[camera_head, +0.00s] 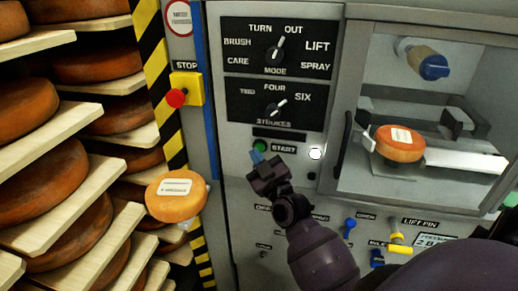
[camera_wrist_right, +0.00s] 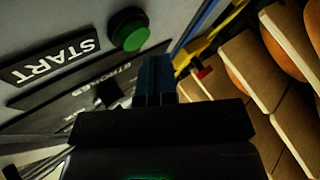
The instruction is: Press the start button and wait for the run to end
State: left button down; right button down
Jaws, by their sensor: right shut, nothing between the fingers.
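The green start button (camera_head: 260,146) is on the grey machine panel, left of its START label (camera_head: 283,149). My right gripper (camera_head: 257,158) is shut and empty, its blue fingertips just below the button and hiding its lower edge. In the right wrist view, the green button (camera_wrist_right: 131,36) with its dark collar stands proud of the panel. The shut fingers (camera_wrist_right: 155,70) are to the right of and below it in that picture, with a small gap seeming to show between them. The START label (camera_wrist_right: 50,61) also shows there. My left gripper is not in view.
A red stop button (camera_head: 176,98) on a yellow box is to the left. Mode (camera_head: 275,54) and strokes (camera_head: 275,110) knobs are above. A white lamp (camera_head: 315,153) is lit right of START. A small cheese (camera_head: 400,143) sits inside the windowed chamber. Shelves of cheese wheels fill the left.

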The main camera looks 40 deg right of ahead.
dwell(0.3)
jog(key=shift+w+d, duration=0.15)
jog(key=shift+w+d, duration=0.15)
jog(key=shift+d, duration=0.05)
dwell(0.5)
